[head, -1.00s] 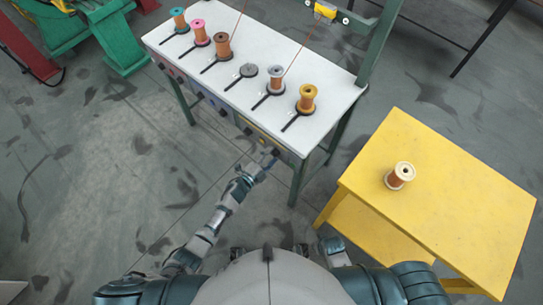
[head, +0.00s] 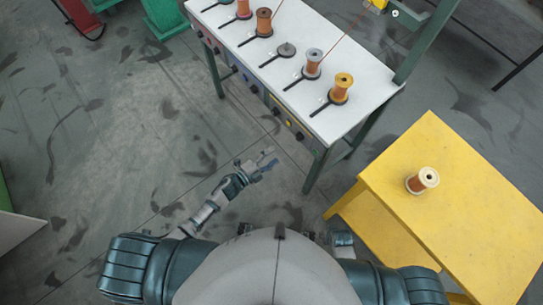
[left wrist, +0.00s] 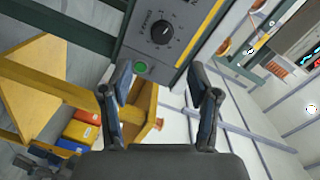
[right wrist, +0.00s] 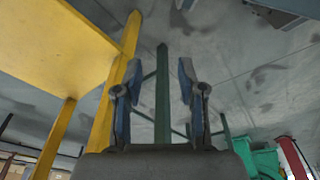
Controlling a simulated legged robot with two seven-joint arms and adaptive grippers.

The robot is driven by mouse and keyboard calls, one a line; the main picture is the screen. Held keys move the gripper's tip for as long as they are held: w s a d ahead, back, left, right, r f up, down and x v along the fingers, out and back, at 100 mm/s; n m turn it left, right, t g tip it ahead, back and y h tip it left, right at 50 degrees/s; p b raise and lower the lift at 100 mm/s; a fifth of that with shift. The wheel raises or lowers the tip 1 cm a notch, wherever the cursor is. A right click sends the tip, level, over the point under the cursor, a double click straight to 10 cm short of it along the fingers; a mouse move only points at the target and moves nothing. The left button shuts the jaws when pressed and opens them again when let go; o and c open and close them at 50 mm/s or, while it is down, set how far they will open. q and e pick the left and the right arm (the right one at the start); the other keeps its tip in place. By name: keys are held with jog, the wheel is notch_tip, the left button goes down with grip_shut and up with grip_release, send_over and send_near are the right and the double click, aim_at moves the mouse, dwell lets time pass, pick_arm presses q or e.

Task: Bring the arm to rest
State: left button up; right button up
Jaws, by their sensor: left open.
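My left gripper (head: 262,166) is open and empty in the head view, over the floor in front of the white table (head: 372,92) and apart from it. In the left wrist view its two fingers (left wrist: 161,88) stand apart, with the table's control panel, a black knob (left wrist: 162,31) and a green button (left wrist: 140,66) beyond them. My right gripper is open and empty in the right wrist view (right wrist: 159,80), its fingers apart. The yellow table's underside and legs show beside it. In the head view the right gripper is mostly hidden by my body.
Several spools stand along the white table, among them a yellow one (head: 341,88) and an empty holder (head: 286,49). A yellow table (head: 460,210) at right bears one copper spool (head: 422,181).

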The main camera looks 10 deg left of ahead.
dwell(0.6)
pick_arm(q)
jog(key=s+a+f+n+g+y+p, duration=0.2)
jog(key=s+a+f+n+y, duration=0.3)
jog(key=a+f+n+y, duration=0.55)
jog(key=s+a+f+n+g, duration=0.1)
jog(key=s+f+n+g, duration=0.2)
jog(key=s, duration=0.4)
jog(key=s+a+f+n+g, duration=0.2)
jog(key=s+f, duration=0.3)
jog(key=s, duration=0.3)
jog(key=s+a+f+n+g+y, duration=0.1)
jog(key=s+f+n+g, duration=0.3)
jog(key=s, duration=0.4)
jog(key=shift+a+f+p, duration=0.3)
jog(key=shift+a+f, duration=0.2)
jog(key=shift+a, duration=0.1)
pick_arm(e)
jog(key=s+f, duration=0.3)
jog(key=f, duration=0.3)
jog(key=shift+s+d, duration=0.25)
